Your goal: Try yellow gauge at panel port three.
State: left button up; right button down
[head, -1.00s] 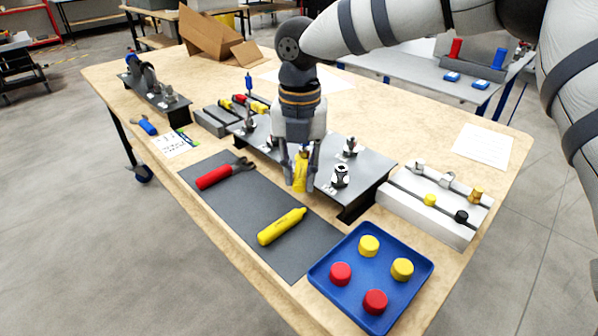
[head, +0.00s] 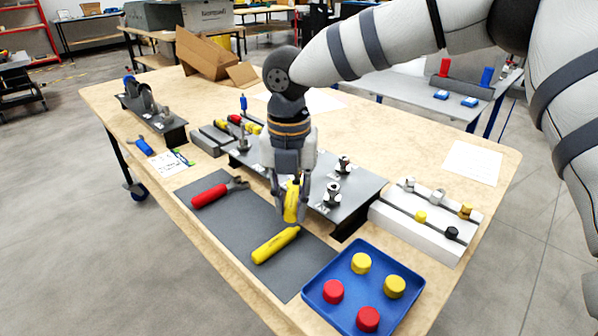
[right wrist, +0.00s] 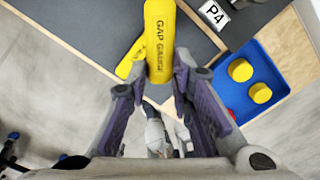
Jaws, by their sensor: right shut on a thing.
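My right gripper (head: 290,208) is shut on a yellow gauge (head: 291,200), above the strip between the grey mat and the port panel. In the right wrist view the gauge (right wrist: 160,40) reads "GAP GAUGE" and points away from the jaws. The dark port panel (head: 350,186) has several upright metal fittings. Its P4 label (right wrist: 214,13) shows to the right of the gauge in the wrist view. Port three's label cannot be read; my gripper covers part of the panel. A second yellow tool (head: 275,245) lies on the mat just below the gripper. My left gripper is not in view.
A red-handled tool (head: 212,194) lies on the grey mat (head: 228,222). A blue tray (head: 338,311) with red and yellow caps is at the front. A white block (head: 415,232) with fittings stands at right. Another fixture (head: 150,118) stands far left.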

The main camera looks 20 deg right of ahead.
notch_tip(320, 180, up, 10)
jog(key=s, duration=0.1)
jog(key=shift+s+a, duration=0.35)
jog(key=shift+a, duration=0.1)
jog(key=shift+f, duration=0.1)
